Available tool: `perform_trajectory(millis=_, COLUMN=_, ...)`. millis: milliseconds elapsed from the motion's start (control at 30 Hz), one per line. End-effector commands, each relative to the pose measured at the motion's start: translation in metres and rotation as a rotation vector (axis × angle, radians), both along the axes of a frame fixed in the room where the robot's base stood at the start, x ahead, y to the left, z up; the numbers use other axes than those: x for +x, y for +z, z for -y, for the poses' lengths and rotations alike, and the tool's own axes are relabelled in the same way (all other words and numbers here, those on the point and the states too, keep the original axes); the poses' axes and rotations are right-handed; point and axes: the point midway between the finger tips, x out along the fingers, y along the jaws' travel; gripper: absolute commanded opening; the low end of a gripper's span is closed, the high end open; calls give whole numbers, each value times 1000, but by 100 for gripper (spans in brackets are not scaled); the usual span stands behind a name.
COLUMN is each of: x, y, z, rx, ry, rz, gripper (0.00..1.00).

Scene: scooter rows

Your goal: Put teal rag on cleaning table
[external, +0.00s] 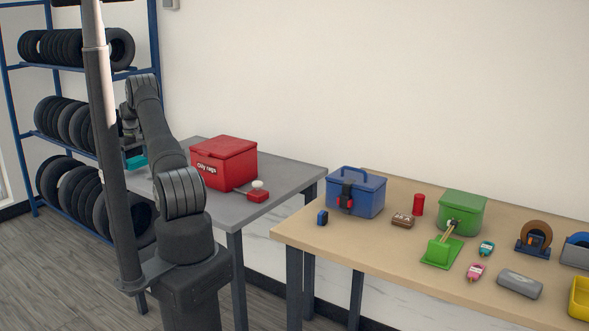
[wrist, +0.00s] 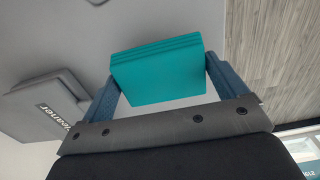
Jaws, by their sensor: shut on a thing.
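The teal rag (wrist: 157,70) is a folded block held between both fingers of my gripper (wrist: 160,80) in the wrist view. A small part of the rag (external: 135,162) shows in the external view, left of my arm, near the far left part of the grey table (external: 292,172). My arm hides most of the gripper and that part of the table there. In the wrist view the grey tabletop (wrist: 75,35) spreads behind and left of the rag. I cannot tell whether the rag touches the tabletop or is just above it.
A grey piece marked "cleaner" (wrist: 45,108) lies left of my gripper. A tire rack (external: 75,68) stands at left; the wooden bench (external: 400,255) is crowded.

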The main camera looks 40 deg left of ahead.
Motion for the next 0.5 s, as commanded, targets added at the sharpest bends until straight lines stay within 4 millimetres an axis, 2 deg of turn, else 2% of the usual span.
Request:
perform_trajectory(millis=100, x=0, y=-20, z=1, rx=-3, ry=0, rz=-1, gripper=68)
perform_trajectory(millis=200, x=0, y=-29, z=1, rx=-2, ry=0, rz=-1, gripper=68)
perform_trajectory(millis=500, x=0, y=-31, z=1, rx=-1, ry=0, rz=-1, gripper=68)
